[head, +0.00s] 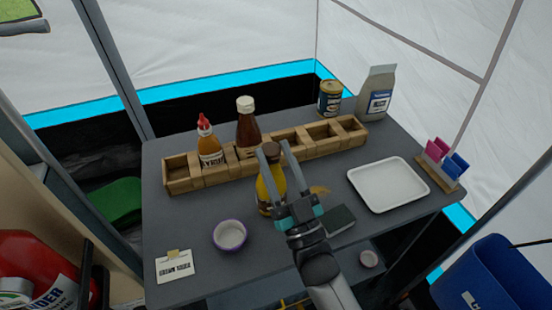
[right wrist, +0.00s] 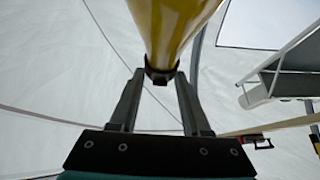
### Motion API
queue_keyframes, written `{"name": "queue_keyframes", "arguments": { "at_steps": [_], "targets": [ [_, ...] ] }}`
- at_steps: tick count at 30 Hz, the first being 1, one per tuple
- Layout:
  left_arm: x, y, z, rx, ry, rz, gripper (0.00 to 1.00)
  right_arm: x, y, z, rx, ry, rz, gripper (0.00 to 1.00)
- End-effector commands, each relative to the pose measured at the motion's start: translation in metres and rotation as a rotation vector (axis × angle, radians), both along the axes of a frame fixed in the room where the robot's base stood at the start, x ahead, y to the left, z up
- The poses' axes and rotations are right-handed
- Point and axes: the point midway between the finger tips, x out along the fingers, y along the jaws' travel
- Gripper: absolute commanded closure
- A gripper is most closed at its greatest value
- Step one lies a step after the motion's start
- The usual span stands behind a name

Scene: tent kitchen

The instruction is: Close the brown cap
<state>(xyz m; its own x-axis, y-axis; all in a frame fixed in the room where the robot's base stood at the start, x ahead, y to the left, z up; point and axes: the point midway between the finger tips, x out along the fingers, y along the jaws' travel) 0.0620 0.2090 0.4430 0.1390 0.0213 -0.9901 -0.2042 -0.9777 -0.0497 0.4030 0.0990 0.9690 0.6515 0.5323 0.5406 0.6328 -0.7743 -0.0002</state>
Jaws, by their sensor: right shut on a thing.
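A yellow bottle (head: 267,192) stands on the dark grey table, in front of the wooden rack. My right gripper (head: 276,150) reaches over it from the lower right, its fingers at the bottle's top. In the right wrist view, the bottle's yellow body (right wrist: 172,25) narrows to a dark brown cap (right wrist: 161,75). The cap sits between the two fingertips of the right gripper (right wrist: 160,78), which is shut on it. In the head view, the fingers partly hide the bottle and its cap. I do not see my left gripper.
A wooden rack (head: 183,183) holds a red-capped sauce bottle (head: 209,148) and a dark brown, pale-capped bottle (head: 248,128). A purple-rimmed bowl (head: 230,235), a card (head: 175,266) and a white tray (head: 388,185) lie around. A can (head: 330,99) and a bag (head: 377,94) stand behind.

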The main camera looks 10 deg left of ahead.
Motion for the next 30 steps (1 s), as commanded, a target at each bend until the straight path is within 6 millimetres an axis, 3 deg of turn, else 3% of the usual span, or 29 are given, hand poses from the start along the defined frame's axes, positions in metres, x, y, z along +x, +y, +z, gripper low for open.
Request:
{"name": "queue_keyframes", "arguments": {
  "at_steps": [5, 6, 12, 23, 30],
  "targets": [
    [0.0, -0.002, 0.0, -0.002, 0.0, 0.0, 0.27, 0.0, 0.0, -0.001, -0.002, 0.002, 0.0, 1.0],
    [0.0, -0.002, 0.0, -0.003, 0.001, 0.0, 0.27, 0.0, 0.0, -0.001, -0.002, 0.002, 0.0, 0.48],
    [-0.003, -0.005, 0.0, -0.006, 0.006, -0.001, 0.27, 0.0, 0.0, 0.0, -0.001, 0.002, 0.0, 0.26],
    [-0.011, -0.006, -0.001, -0.007, 0.017, -0.003, 0.27, -0.003, -0.002, -0.003, -0.002, 0.002, 0.0, 0.23],
    [-0.011, -0.006, 0.0, -0.007, 0.018, -0.004, 0.27, -0.03, -0.025, -0.027, -0.006, 0.007, 0.0, 0.23]
  ]
}}
